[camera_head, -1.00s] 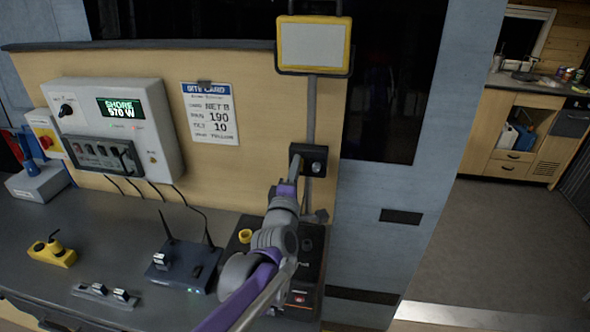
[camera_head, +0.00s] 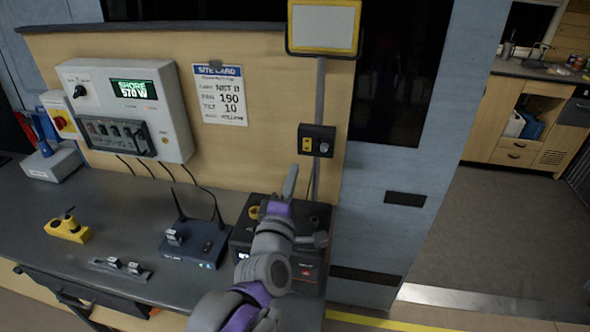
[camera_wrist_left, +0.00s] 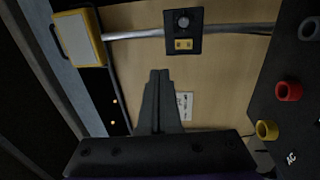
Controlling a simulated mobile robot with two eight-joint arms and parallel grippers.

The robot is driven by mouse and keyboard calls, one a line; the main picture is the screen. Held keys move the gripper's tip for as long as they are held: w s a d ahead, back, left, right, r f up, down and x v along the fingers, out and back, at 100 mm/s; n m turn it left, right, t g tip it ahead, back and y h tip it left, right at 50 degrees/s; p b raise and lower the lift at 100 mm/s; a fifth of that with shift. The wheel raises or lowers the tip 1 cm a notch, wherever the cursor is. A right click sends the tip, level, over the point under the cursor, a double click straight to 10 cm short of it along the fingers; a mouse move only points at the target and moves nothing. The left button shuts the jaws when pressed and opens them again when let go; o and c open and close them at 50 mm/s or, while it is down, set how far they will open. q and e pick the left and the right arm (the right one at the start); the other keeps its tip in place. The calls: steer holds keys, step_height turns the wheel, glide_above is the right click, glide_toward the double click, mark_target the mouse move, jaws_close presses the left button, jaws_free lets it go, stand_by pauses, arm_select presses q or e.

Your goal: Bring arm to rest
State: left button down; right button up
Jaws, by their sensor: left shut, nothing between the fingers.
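My left arm comes up from the bottom of the head view. Its gripper (camera_head: 291,172) is shut and empty, with the fingertips pointing up just below and left of a black wall box (camera_head: 317,140). In the left wrist view the shut fingers (camera_wrist_left: 159,78) point toward the wall panel, and the same box with its round knob and yellow part (camera_wrist_left: 183,30) shows beyond the tips. The fingers look apart from the box. My right gripper is in neither view.
Below my forearm is a black unit (camera_head: 240,245) on the grey bench (camera_head: 135,215). A router with antennas (camera_head: 195,243), a yellow plug piece (camera_head: 68,228) and a switch strip (camera_head: 120,268) lie to the left. A lamp (camera_head: 324,27) on a pole stands above the box.

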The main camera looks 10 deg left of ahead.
arm_select(q)
steer(key=shift+w, duration=0.15)
steer(key=s+a+f+m+g, duration=0.3)
steer(key=s+f+m+g, duration=0.4)
steer(key=s+f, duration=0.5)
steer(key=s+a+f+m+g, duration=0.3)
steer(key=s+f+m+g, duration=0.4)
steer(key=s+f+m, duration=0.4)
steer(key=shift+s+f+p, duration=0.3)
steer(key=shift+s+f, duration=0.35)
steer(key=shift+f, duration=0.2)
